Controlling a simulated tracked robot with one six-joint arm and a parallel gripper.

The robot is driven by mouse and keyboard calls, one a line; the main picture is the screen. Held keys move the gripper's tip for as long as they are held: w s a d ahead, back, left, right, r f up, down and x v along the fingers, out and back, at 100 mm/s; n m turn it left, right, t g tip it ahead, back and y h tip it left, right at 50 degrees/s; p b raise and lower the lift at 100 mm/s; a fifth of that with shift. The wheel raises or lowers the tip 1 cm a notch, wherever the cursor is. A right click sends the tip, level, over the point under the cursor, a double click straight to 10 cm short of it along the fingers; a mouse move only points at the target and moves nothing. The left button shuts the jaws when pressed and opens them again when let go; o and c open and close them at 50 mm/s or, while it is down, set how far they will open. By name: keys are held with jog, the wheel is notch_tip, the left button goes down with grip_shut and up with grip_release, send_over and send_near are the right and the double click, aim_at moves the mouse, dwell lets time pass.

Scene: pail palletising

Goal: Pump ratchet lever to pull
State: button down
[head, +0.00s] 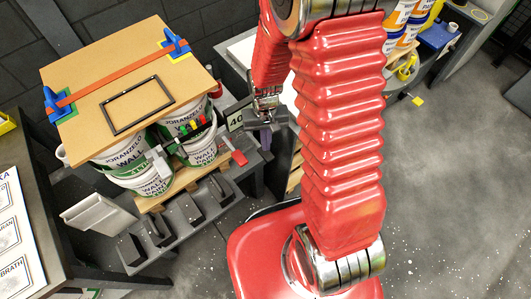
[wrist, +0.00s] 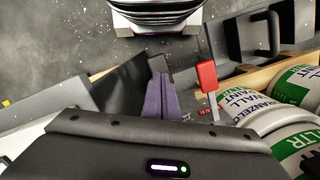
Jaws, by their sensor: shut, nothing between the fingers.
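The ratchet lever has a red grip on a pale metal shaft (head: 238,157). It stands out to the right of the stacked pails. In the wrist view the red grip (wrist: 206,75) is upright, just right of my fingers. My gripper (head: 267,137) is up and to the right of the lever in the head view. Its purple-padded fingers (wrist: 161,96) are closed together with nothing between them. A visible gap separates them from the grip. An orange strap (head: 120,78) crosses the board (head: 85,72) on the pails, over blue corner pieces (head: 174,42). Most of the ratchet body is hidden.
White pails (head: 122,163) stand on a wooden pallet (head: 157,201). A black frame (head: 138,106) lies on the board. Red, yellow and green blocks (head: 194,124) sit by the pails. A sign reading 40 (head: 236,120) stands near my gripper. Open floor (head: 440,200) lies right.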

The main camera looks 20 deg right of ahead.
jog(key=shift+s+f, duration=0.1)
jog(key=shift+f, duration=0.7)
jog(key=shift+f, duration=1.4)
jog(key=w, duration=0.2)
jog(key=w+r, duration=0.1)
jog(key=shift+d+r, duration=0.1)
jog(key=shift+d, duration=0.15)
jog(key=shift+r, duration=0.1)
notch_tip(320, 180, up, 14)
jog(key=w, duration=0.1)
jog(key=shift+w+d+f, duration=0.15)
jog(key=shift+w+f, duration=0.05)
jog(key=shift+f, duration=0.05)
dwell(0.4)
